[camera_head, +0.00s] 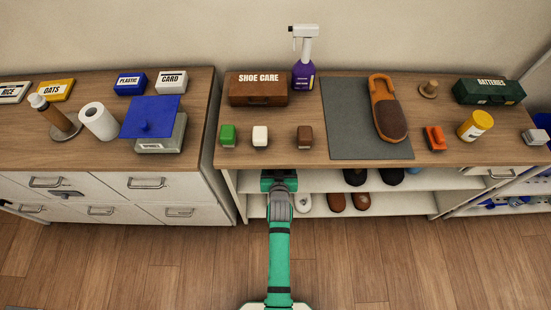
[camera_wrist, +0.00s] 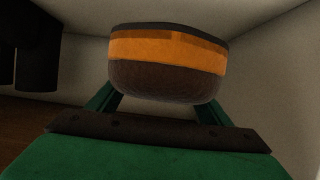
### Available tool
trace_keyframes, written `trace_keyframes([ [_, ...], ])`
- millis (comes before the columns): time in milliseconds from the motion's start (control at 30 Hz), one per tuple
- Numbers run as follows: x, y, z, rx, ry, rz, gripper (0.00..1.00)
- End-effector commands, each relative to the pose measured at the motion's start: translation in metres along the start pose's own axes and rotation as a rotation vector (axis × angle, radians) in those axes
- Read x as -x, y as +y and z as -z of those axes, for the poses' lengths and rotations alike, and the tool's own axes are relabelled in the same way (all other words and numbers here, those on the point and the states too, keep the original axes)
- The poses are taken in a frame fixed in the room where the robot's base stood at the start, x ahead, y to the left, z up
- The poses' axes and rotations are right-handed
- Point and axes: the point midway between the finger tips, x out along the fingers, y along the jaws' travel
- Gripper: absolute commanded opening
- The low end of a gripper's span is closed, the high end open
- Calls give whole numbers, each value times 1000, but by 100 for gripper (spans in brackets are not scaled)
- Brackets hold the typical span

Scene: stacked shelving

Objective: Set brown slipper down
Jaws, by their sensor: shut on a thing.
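My gripper (camera_head: 280,183) reaches under the front edge of the counter, at the left end of the upper shelf. In the wrist view its two green fingers (camera_wrist: 158,106) are shut on a brown slipper (camera_wrist: 165,78) with an orange band and a dark sole edge. The held slipper is hidden in the head view. I cannot tell whether its sole touches the shelf (camera_head: 325,181). A matching brown and orange slipper (camera_head: 386,108) lies on the grey mat (camera_head: 345,110) on the counter.
Dark shoes (camera_head: 390,175) stand farther right on the upper shelf, and dark shapes (camera_wrist: 38,55) show in the wrist view. A pale wall (camera_wrist: 285,90) is close on the other side. Brown shoes (camera_head: 337,201) stand on the lower shelf. Brushes and a shoe-care box (camera_head: 258,97) are above.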

Motion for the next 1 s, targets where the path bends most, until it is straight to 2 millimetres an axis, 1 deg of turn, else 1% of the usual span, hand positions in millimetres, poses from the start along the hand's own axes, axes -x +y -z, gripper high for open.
trace_keyframes([
  [33, -13, -4, 1, 0, 1, 1, 46],
  [100, -27, -6, -3, 0, -1, -1, 46],
  [300, -61, -8, -23, -4, 0, -10, 46],
  [400, -73, -10, -30, -4, 0, -10, 46],
  [667, -87, -18, -38, -1, 0, -3, 46],
  [700, -89, -18, -44, -1, -2, -3, 46],
  [833, -95, -19, -60, -1, -2, -3, 46],
  [1000, -98, -20, -66, -1, 1, -1, 46],
])
